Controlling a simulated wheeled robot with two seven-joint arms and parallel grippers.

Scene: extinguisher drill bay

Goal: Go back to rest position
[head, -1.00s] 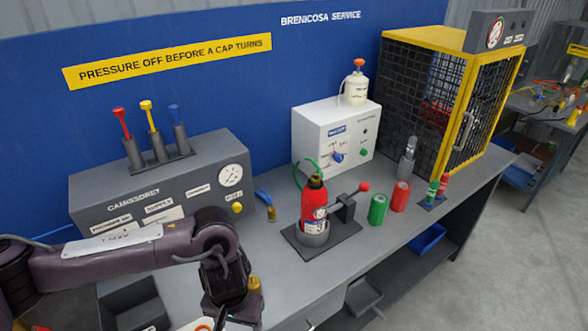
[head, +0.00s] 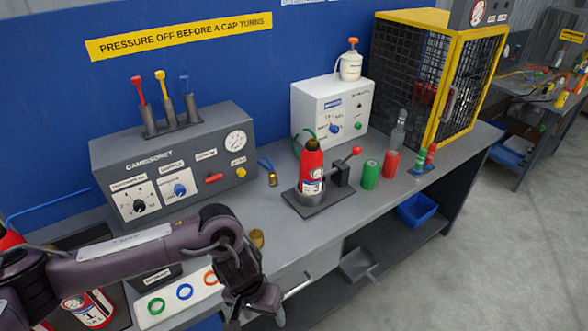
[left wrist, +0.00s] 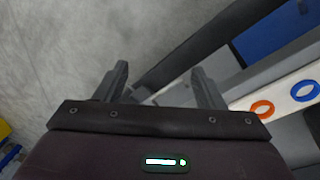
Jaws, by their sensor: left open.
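My left gripper (head: 254,308) is at the lower middle of the head view, pointing down by the front edge of the grey bench (head: 300,228). In the left wrist view its two fingers (left wrist: 160,82) stand apart with nothing between them, over grey floor. A red extinguisher (head: 311,168) stands upright in a holder on the bench, apart from the gripper. Another red extinguisher (head: 88,308) is at the lower left, partly hidden by my left arm. My right gripper is not in view.
A white strip with coloured rings (head: 184,291) lies left of my gripper and also shows in the left wrist view (left wrist: 285,96). A grey control box (head: 170,165), green can (head: 370,175), red can (head: 391,164) and yellow-framed cage (head: 437,85) stand on the bench. Floor at right is clear.

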